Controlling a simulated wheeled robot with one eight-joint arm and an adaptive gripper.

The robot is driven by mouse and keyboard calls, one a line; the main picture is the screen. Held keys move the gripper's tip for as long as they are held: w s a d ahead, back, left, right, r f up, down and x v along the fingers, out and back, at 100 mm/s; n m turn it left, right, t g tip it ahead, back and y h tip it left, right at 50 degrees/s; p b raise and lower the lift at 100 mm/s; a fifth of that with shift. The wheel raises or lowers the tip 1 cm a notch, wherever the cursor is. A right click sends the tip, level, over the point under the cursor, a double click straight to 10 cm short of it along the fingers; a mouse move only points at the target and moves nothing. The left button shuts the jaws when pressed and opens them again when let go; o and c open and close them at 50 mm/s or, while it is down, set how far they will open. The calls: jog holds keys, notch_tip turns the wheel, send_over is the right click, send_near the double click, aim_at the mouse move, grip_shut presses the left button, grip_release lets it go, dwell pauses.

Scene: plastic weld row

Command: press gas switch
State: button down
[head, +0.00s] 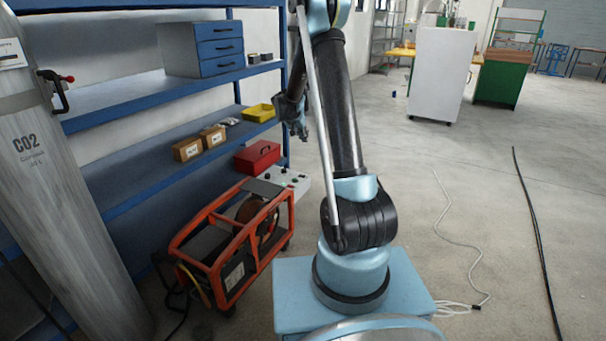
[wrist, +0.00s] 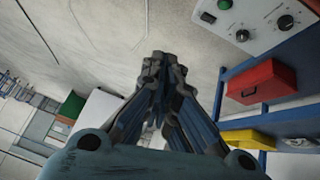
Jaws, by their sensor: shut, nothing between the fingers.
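A pale control panel (wrist: 270,22) is at the top right of the wrist view, with black knobs, small lights and a green round control (wrist: 225,4) at the frame's top edge. I cannot tell which control is the gas switch, as the labels are too small to read. My gripper (wrist: 164,62) is shut and empty. In the head view it hangs beside the shelf (head: 298,130), above the panel and apart from it.
A blue shelf rack (head: 150,183) stands at the left with a red toolbox (head: 257,158), a yellow bin (head: 259,112) and cardboard boxes (head: 199,143). A CO2 cylinder (head: 60,190) stands at the far left. Cables (head: 535,230) cross the otherwise open floor at right.

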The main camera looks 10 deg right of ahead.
jog(key=w+a+f, duration=0.2)
jog(key=w+f, duration=0.3)
jog(key=f, duration=0.3)
jog(key=w+a+f+m+t+h, duration=0.1)
jog(key=w+a+f, duration=0.1)
jog(key=w+f, duration=0.3)
notch_tip(320, 180, down, 4)
jog(key=shift+w, duration=0.4)
send_over(303, 176)
jog(key=f, duration=0.7)
jog(key=shift+w+a, duration=0.2)
jog(key=shift+a, duration=0.1)
notch_tip(303, 176, down, 2)
jog(key=shift+s+d+f, duration=0.1)
jog(key=shift+f, duration=0.9)
jog(key=shift+s+d, duration=0.1)
